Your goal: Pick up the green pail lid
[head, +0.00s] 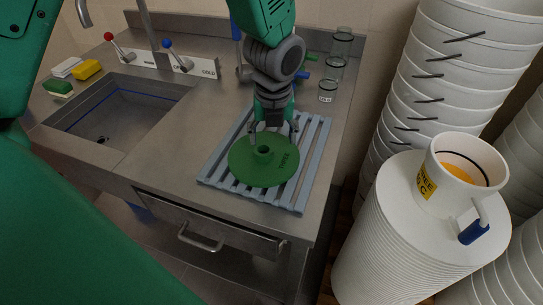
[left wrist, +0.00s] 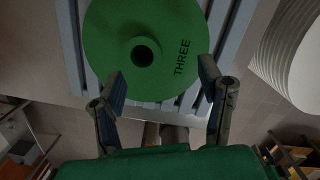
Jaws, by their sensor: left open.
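The green pail lid (head: 264,163) is a round disc with a raised hollow knob in its middle and the word THREE on it. It lies flat on a grey-blue slatted rack (head: 219,168) on the steel counter. In the left wrist view the lid (left wrist: 108,47) fills the upper middle. My left gripper (head: 272,130) points down over the lid's far part, close to the knob. In the left wrist view its two fingers (left wrist: 160,92) are spread apart with nothing between them. Whether the fingertips touch the lid cannot be told. My right gripper is not in view.
Glass jars (head: 336,62) stand at the counter's back right.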

